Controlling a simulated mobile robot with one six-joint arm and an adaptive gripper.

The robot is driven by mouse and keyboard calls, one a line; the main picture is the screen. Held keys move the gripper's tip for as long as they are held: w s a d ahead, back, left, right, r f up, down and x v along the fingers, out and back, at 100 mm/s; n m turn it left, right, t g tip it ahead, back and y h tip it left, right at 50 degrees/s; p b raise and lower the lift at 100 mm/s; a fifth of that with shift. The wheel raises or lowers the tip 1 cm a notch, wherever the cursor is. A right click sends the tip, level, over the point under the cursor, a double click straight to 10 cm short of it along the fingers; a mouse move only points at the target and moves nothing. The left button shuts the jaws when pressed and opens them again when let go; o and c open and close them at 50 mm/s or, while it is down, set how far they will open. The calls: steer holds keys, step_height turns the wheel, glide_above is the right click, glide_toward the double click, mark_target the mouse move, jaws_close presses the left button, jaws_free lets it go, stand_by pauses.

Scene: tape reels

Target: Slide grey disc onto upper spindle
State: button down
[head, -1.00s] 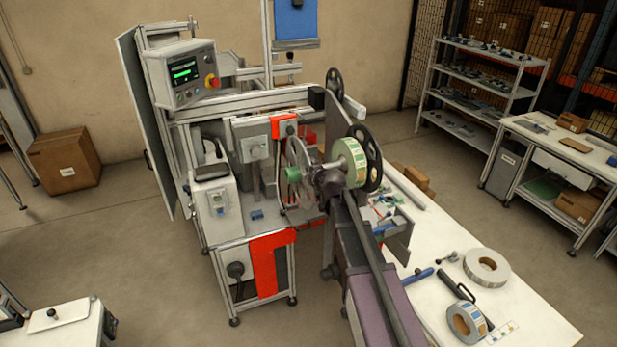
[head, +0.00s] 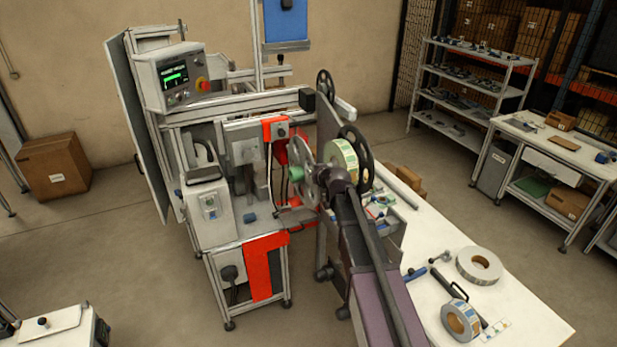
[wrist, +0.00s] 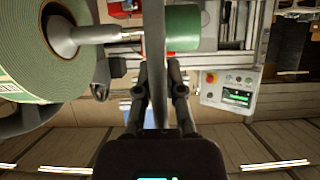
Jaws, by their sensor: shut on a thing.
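The grey disc (head: 305,172) is upright, with a green hub (head: 296,174) on its left side. In the wrist view the disc (wrist: 155,45) is edge-on between my fingertips, with the green hub (wrist: 183,28) to its right. My gripper (wrist: 159,80) is shut on the disc's rim. The upper spindle (wrist: 105,33) is a silver shaft through the large tape roll (wrist: 35,60), pointing at the disc. Its tip is at or very near the disc's face; I cannot tell whether it has entered the bore. The tape roll (head: 342,158) also shows in the head view, right of the disc.
A black spoked reel (head: 358,150) stands behind the tape roll. The machine frame and control panel (head: 180,78) are to the left.

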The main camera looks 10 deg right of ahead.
steer(key=shift+w+d, duration=0.25)
steer(key=shift+d, duration=0.4)
steer(key=shift+d, duration=0.1)
steer(key=shift+w+d, duration=0.25)
steer(key=shift+d, duration=0.5)
steer(key=shift+w+d, duration=0.25)
steer(key=shift+d, duration=0.5)
steer(key=shift+w+d, duration=0.25)
steer(key=shift+d, duration=0.5)
steer(key=shift+d, duration=0.15)
steer(key=shift+w+d, duration=0.3)
steer(key=shift+d, duration=0.55)
steer(key=shift+w+d, duration=0.3)
steer(key=shift+d, duration=0.5)
steer(key=shift+w+d, duration=0.15)
steer(key=shift+d, duration=0.35)
steer(key=c, duration=0.7)
jaws_free()
